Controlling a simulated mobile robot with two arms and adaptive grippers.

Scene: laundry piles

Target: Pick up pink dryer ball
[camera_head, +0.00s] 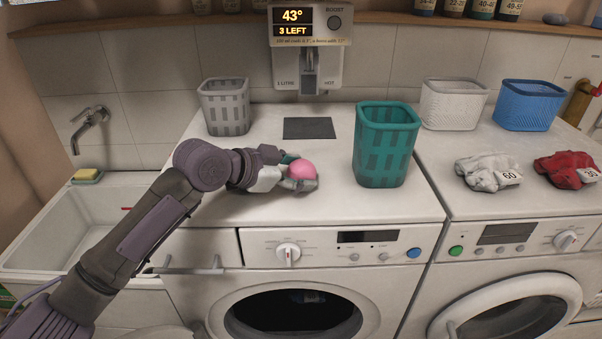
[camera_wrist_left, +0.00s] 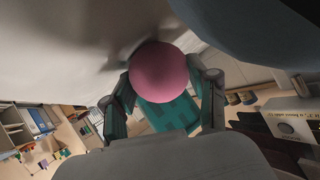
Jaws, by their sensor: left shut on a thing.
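The pink dryer ball (camera_head: 302,170) is at the fingertips of my left gripper (camera_head: 298,172), over the top of the left washing machine. In the left wrist view the pink ball (camera_wrist_left: 160,72) sits between the two fingers of my left gripper (camera_wrist_left: 165,85), which are shut on it. I cannot tell whether the ball touches the machine top. My right gripper is in neither view.
A teal basket (camera_head: 385,145) stands right of the ball, and a grey basket (camera_head: 225,106) behind left. A dark flat pad (camera_head: 308,128) lies behind. White (camera_head: 453,104) and blue (camera_head: 529,105) baskets and two cloth piles stand on the right machine.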

